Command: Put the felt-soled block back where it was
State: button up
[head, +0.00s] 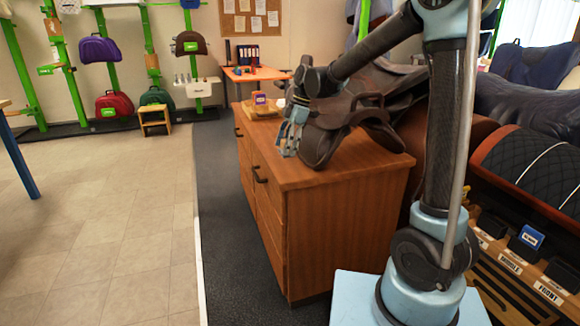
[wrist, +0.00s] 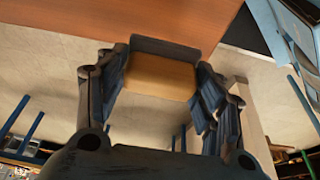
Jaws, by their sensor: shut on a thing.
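My gripper (head: 291,138) hangs in front of the left end of the wooden cabinet, beside the dark brown saddle (head: 345,112). In the wrist view my gripper (wrist: 157,88) is shut on a block (wrist: 160,76) with a tan face and a dark layer along its far edge, likely the felt-soled block. The fingers press on its left and right sides. In the head view the held block is hidden by the gripper.
The cabinet (head: 340,225) has its top mostly taken up by the saddle. At the lower right is a labelled wooden rack (head: 508,262) with a dark, blue-labelled block (head: 530,237). A quilted black pad (head: 535,165) lies above it.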

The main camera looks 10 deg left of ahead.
jog(key=shift+f, duration=3.4)
jog(key=o, duration=1)
jog(key=shift+f, duration=0.1)
jog(key=shift+v, duration=6.15)
